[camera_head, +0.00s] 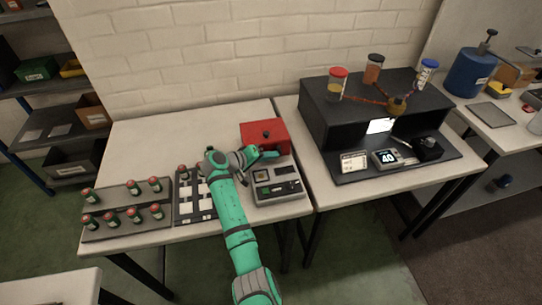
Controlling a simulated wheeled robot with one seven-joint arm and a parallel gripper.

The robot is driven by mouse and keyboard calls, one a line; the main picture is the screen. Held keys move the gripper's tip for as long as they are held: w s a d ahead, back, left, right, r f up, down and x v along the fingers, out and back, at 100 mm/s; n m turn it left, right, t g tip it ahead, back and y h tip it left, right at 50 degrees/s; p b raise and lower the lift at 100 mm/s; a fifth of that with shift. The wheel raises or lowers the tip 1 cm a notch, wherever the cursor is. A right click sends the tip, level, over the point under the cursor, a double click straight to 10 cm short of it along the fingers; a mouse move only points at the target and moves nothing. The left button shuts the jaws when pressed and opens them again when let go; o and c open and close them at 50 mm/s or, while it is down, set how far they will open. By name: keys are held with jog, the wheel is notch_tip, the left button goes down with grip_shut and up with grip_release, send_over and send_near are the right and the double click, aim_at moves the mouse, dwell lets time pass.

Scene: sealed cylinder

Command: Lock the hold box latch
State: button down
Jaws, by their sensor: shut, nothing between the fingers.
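A red box (280,143), which looks like the hold box, stands at the back right of the left table, with a small dark knob (266,133) on it. Its latch is too small or hidden to make out. My gripper (272,154) is shut and empty, low at the front of the red box. I cannot tell whether it touches the box. My green arm reaches up from the bottom and covers part of the table in front.
A grey device (278,190) with a small screen sits just in front of the red box. To the left are a rack of red-capped vials (120,235) and a black-and-white tray (185,212). A black bench (320,120) with jars stands on the right table.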

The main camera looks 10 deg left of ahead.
jog(key=shift+r, duration=0.1)
jog(key=shift+w+r, duration=0.1)
jog(key=shift+r, duration=0.85)
jog(key=shift+a, duration=0.3)
jog(key=s+a+f, duration=0.1)
jog(key=a+f, duration=0.1)
jog(key=shift+s+a+f, duration=0.2)
jog(key=shift+s+a, duration=0.15)
jog(key=shift+a, duration=0.05)
jog(key=v, duration=1)
jog(key=shift+s+d+r, duration=0.1)
jog(key=shift+d+r, duration=0.05)
jog(key=shift+d, duration=0.05)
jog(key=shift+a, duration=0.1)
